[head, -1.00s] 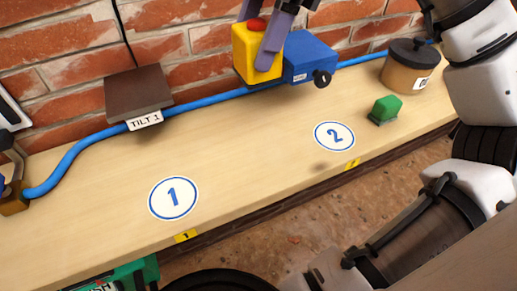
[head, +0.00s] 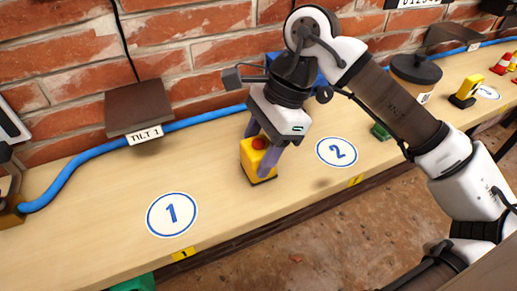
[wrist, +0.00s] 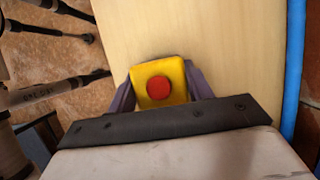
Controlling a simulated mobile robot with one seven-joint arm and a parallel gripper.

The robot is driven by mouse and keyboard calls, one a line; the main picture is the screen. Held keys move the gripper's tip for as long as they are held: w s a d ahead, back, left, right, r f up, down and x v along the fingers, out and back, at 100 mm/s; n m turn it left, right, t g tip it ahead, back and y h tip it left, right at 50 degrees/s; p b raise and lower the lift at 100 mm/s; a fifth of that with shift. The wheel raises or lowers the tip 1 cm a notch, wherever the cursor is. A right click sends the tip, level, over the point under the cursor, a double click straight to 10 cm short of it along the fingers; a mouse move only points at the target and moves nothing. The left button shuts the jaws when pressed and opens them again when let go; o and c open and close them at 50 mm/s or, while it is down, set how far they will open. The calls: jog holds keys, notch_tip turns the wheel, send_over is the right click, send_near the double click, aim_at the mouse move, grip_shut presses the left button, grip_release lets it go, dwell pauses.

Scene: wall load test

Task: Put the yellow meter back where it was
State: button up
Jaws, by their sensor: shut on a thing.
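The yellow meter (head: 257,165), a yellow block with a red button on top, is between the fingers of my gripper (head: 265,158). It is upright at the bench surface, between the discs marked 1 (head: 172,214) and 2 (head: 337,152). I cannot tell whether its base touches the wood. In the wrist view the meter (wrist: 146,98) sits between the two purple fingers of my gripper (wrist: 160,84), one on each side.
A brown plate labelled TILT 1 (head: 146,108) and a blue hose (head: 205,117) lie along the brick wall. A blue box is mostly hidden behind my arm. Right are a green block (head: 380,132), a lidded pot (head: 413,75) and another yellow-and-black item (head: 467,90). Wood around disc 1 is clear.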

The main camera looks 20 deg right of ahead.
jog(key=shift+f, duration=0.15)
jog(key=shift+f+b, duration=0.25)
jog(key=shift+b, duration=0.05)
jog(key=o, duration=1.3)
jog(key=shift+r, duration=0.1)
jog(key=shift+r, duration=0.15)
jog(key=v, duration=1.2)
jog(key=shift+p, duration=0.3)
jog(key=shift+s, duration=0.1)
